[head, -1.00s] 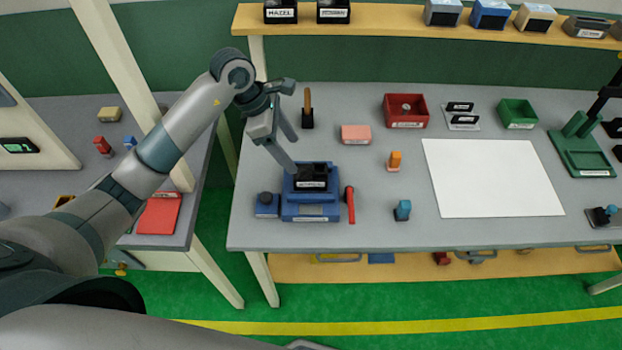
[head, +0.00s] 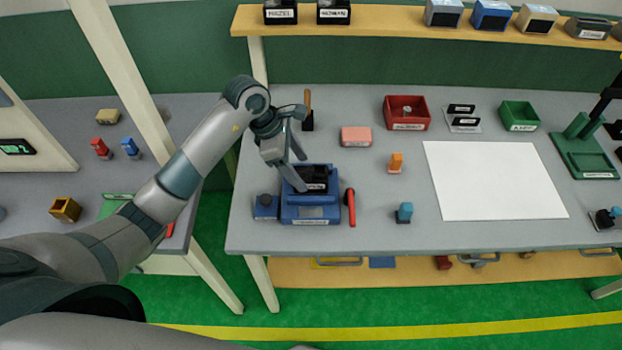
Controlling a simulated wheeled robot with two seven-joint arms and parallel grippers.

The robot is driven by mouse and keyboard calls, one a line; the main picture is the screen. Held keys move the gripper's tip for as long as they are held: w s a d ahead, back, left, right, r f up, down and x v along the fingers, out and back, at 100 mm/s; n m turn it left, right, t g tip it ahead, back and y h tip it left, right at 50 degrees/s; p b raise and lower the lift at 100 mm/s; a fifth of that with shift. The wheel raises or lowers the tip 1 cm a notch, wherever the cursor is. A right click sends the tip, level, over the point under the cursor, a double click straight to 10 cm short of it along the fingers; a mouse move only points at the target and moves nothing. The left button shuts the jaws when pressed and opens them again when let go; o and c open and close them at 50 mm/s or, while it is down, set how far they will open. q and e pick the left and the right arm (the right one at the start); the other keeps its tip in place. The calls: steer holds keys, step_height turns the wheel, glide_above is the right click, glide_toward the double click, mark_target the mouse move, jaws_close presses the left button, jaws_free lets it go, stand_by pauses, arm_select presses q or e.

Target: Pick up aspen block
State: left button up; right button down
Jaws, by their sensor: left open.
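A black block (head: 316,174) with a white label sits in the blue fixture (head: 310,212) on the left part of the grey table. Its label is too small and partly covered to read, so I cannot tell whether it is the aspen block. My left gripper (head: 301,172) is open over the fixture. One fingertip is at the block's left edge and the other is behind it in the picture; I cannot tell whether they touch it. Two more black labelled blocks, hazel (head: 281,12) and one apparently rowan (head: 333,12), stand on the shelf. My right gripper is out of view.
A red-handled tool (head: 349,206) lies just right of the fixture. A pink block (head: 356,136), orange item (head: 396,161) and blue item (head: 404,212) stand nearby. A red bin (head: 392,105) is farther back. A white sheet (head: 495,180) covers a clear area at right.

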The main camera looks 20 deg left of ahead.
arm_select(q)
steer(key=shift+x, duration=0.9)
steer(key=c, duration=1.3)
steer(key=shift+r+b, duration=0.15)
steer(key=shift+b, duration=0.15)
steer(key=shift+c, duration=0.2)
steer(key=shift+w+a+r+b, duration=0.1)
steer(key=shift+r+b, duration=0.3)
steer(key=shift+r, duration=0.05)
steer(key=r+b, duration=0.2)
steer(key=r, duration=0.1)
steer(key=shift+d, duration=0.3)
steer(key=s+d+r+b, duration=0.4)
steer(key=d+r, duration=0.3)
steer(key=d, duration=0.3)
steer(key=shift+d, duration=0.3)
